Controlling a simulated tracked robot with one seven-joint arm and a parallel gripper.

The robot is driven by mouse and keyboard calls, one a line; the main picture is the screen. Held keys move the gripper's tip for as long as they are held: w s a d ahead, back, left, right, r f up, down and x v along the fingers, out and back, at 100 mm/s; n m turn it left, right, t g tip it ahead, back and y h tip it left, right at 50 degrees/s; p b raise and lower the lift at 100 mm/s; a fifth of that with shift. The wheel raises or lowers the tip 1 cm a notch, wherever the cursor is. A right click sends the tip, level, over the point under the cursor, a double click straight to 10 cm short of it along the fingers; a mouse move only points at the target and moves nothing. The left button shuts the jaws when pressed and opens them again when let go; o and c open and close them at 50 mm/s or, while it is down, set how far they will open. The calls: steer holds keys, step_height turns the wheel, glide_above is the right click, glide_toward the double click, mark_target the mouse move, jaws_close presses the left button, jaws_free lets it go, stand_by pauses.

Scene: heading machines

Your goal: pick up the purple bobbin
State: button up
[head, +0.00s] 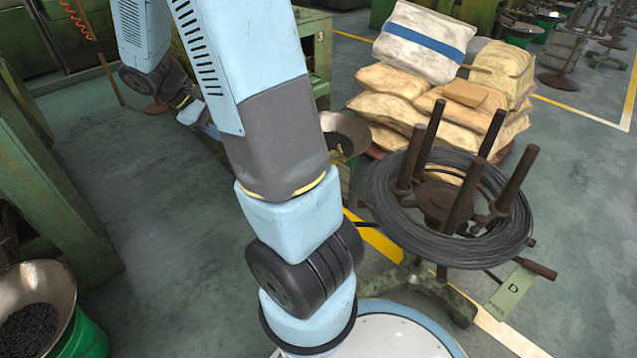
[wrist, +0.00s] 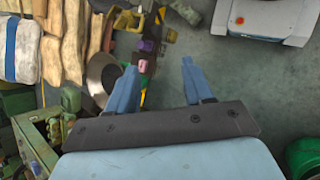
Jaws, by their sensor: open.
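In the wrist view a small purple thing (wrist: 147,45), which looks like the purple bobbin, sits on a dark narrow surface beyond my fingertips. A pink piece (wrist: 143,66) is nearer, close to the tip of my left finger. My gripper (wrist: 158,65) is open, its two blue fingers spread apart with nothing held between them. The purple thing is apart from both fingers. In the head view I cannot make out the bobbin, and my own arm covers the middle of the picture.
A wire coil (head: 378,205) lies on a stand with upright posts. Stacked sacks (head: 395,82) are behind it. A metal bowl (wrist: 101,72) is left of my fingers, and a green machine (wrist: 38,150) at lower left. Bare floor (wrist: 235,75) lies to the right.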

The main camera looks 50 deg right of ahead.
steer(key=w+d+f+n+g+h, duration=0.1)
steer(key=d+f+n+h, duration=0.3)
steer(key=f, duration=0.7)
steer(key=d+f+n+h, duration=0.3)
steer(key=d+f, duration=0.3)
steer(key=f, duration=0.6)
steer(key=w+d+f+n+g+h, duration=0.1)
steer(key=d+f+n+h, duration=0.3)
steer(key=f, duration=0.7)
steer(key=shift+y, duration=0.3)
steer(key=shift+f+x, duration=0.2)
steer(key=shift+x, duration=2.2)
steer(key=shift+f+x, duration=0.15)
steer(key=shift+x, duration=2.3)
steer(key=shift+f+x, duration=0.2)
steer(key=shift+x, duration=2.2)
steer(key=shift+w, duration=0.15)
steer(key=shift+c, duration=0.5)
steer(key=c, duration=0.8)
